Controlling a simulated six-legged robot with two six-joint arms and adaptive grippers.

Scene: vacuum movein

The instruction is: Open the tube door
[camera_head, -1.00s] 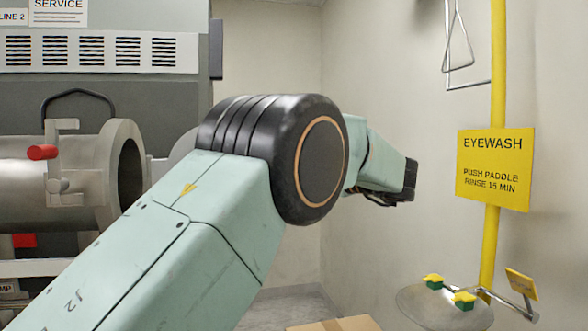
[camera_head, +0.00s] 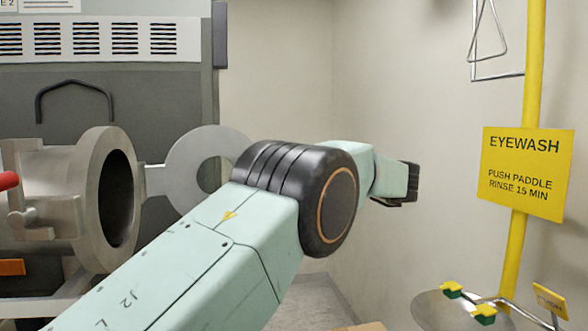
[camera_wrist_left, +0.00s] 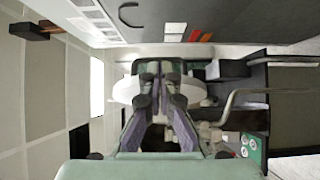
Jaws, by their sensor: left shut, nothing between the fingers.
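The grey metal tube (camera_head: 62,190) lies at the left in the head view, its dark round mouth (camera_head: 117,198) facing right and uncovered. A pale grey round door (camera_head: 235,141) with a central hole stands to the right of the mouth, apart from it, joined by a short bracket (camera_head: 154,180). My arm hides its lower right part. My left gripper (camera_head: 405,198) is shut and empty, out to the right of the door. In the left wrist view the fingers (camera_wrist_left: 160,78) are together in front of a whitish rounded shape, possibly the door. My right gripper is not in view.
A red-tipped handle (camera_head: 8,180) sits on the tube's left side. A grey cabinet (camera_head: 150,88) stands behind. At the right are a yellow eyewash sign (camera_head: 524,172), its yellow pole (camera_head: 533,80) and a basin (camera_head: 440,310). A cardboard box (camera_head: 360,327) shows at the bottom edge.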

